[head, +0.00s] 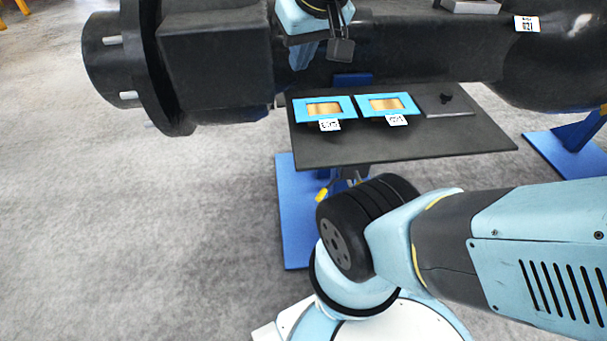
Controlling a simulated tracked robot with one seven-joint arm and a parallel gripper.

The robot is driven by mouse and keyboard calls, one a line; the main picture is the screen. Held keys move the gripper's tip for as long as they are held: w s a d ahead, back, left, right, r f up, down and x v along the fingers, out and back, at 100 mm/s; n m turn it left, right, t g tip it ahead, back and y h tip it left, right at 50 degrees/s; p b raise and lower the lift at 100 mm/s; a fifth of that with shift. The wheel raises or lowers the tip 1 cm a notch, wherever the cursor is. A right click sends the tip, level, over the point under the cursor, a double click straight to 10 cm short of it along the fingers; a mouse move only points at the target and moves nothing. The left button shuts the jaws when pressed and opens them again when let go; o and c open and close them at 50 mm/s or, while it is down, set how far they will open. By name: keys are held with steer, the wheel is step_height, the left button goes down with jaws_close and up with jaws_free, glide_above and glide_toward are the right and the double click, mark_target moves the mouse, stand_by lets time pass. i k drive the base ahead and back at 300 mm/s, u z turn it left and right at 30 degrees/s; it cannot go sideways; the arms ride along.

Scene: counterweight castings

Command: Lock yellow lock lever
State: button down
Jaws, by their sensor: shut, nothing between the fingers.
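A small yellow piece (322,195), which looks like the lock lever, shows below the dark shelf beside a blue stand. It is tiny in the picture, and I cannot tell its position as locked or unlocked. My arm's dark joint is close to its right in the picture and hides part of that area. My gripper (340,48) is at the top centre, in front of the black casting (400,45). Its grey fingers look shut and hold nothing. It is well above the yellow piece in the picture, apart from it.
The dark shelf (400,146) carries two blue frames (297,111) (357,106) with gold centres and white tags, and a grey plate (446,103) with a black knob. Blue stands (297,225) (550,148) support the casting. Open grey floor (130,230) lies at left.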

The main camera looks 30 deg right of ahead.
mark_target(324, 191)
steer(key=z, duration=0.25)
steer(key=k, duration=1.3)
steer(key=u, duration=0.7)
steer(key=i, duration=1)
steer(key=z, duration=0.1)
